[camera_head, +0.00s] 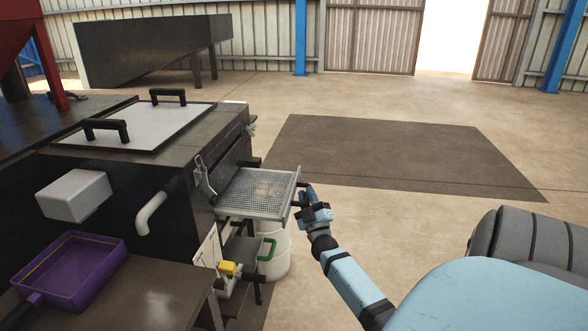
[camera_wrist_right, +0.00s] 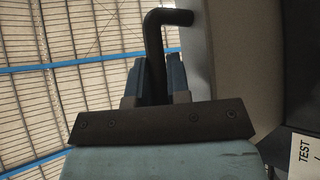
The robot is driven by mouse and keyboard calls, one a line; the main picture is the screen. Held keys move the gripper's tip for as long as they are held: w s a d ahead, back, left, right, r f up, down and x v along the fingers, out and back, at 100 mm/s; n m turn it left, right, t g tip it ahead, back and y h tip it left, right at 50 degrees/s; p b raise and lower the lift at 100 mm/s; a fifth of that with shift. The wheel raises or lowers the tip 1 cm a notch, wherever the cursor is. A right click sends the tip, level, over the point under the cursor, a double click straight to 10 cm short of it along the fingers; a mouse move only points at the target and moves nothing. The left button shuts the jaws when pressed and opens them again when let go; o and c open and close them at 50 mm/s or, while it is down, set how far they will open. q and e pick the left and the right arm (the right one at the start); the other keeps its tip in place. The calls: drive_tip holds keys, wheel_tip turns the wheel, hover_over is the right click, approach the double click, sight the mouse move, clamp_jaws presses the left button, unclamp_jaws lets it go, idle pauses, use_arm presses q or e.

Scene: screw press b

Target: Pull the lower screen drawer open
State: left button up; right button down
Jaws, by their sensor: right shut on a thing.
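The screen drawer (camera_head: 240,195), a shallow metal tray with a mesh floor and some pale residue, sticks well out of the right side of the dark press housing (camera_head: 185,165). My right gripper (camera_head: 306,195) is at the drawer's outer front, shut on its black handle. In the right wrist view the bent black handle bar (camera_wrist_right: 157,60) stands between the two blue-grey fingers of my right gripper (camera_wrist_right: 159,78), beside the grey drawer front (camera_wrist_right: 225,60). The fingertips are small and partly hidden in the head view. My left gripper is not in view.
A white bucket (camera_head: 280,250) with a green handle stands below the drawer. A yellow-topped valve (camera_head: 228,268) is beside it. A purple pan (camera_head: 70,268) sits at the left. A lid with two black handles (camera_head: 140,125) tops the machine.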

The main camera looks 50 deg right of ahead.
drive_tip(key=c, duration=1.4)
unclamp_jaws()
drive_tip(key=shift+a, duration=0.1)
drive_tip(key=shift+w, duration=0.1)
drive_tip(key=v, duration=1.4)
drive_tip(key=shift+r, duration=0.1)
